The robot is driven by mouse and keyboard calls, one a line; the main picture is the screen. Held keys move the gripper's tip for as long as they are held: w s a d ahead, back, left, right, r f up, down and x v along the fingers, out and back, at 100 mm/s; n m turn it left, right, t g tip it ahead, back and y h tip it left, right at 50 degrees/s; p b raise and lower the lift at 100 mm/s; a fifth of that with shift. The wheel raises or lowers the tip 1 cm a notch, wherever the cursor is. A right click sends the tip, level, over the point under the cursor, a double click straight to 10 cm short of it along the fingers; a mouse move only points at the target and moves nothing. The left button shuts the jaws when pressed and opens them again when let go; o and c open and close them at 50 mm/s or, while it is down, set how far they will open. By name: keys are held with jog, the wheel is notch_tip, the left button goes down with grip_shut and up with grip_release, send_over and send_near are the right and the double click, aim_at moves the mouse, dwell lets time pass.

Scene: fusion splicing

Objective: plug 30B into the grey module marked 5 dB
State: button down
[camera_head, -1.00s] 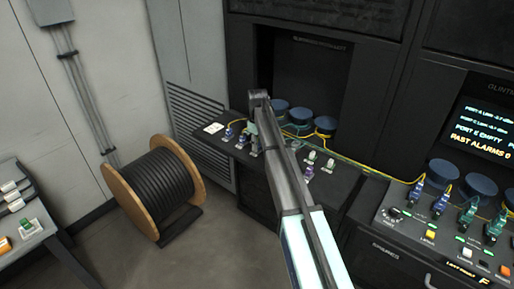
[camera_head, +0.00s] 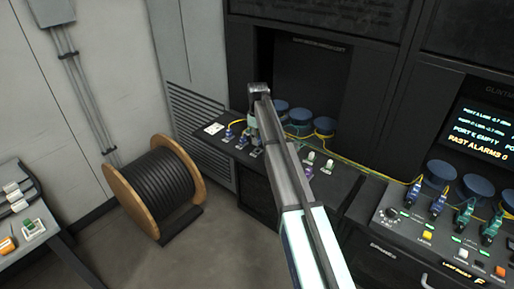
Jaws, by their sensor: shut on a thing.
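My arm reaches up from the bottom to the left desk (camera_head: 335,198), and its end hangs over that desk. My gripper (camera_head: 254,143) is small and mostly hidden by my own wrist, low among the connectors there; it is shut on a connector whose label I cannot read. Blue plugs (camera_head: 229,133) with a yellow fibre stand in the desk just left of it. Pale modules (camera_head: 328,165) and a purple one (camera_head: 308,171) stand to the right of my arm. I cannot make out the 5 dB or 30B markings at this size.
Blue round spools (camera_head: 324,125) stand behind the desk with yellow fibre trailing right. The right console (camera_head: 385,238) holds blue and green plugs below a screen (camera_head: 480,130) reading "PORT E EMPTY". A cable reel (camera_head: 120,195) stands on the floor at left, near a side table (camera_head: 45,258).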

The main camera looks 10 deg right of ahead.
jog(key=shift+r+p, duration=0.45)
jog(key=shift+r, duration=0.6)
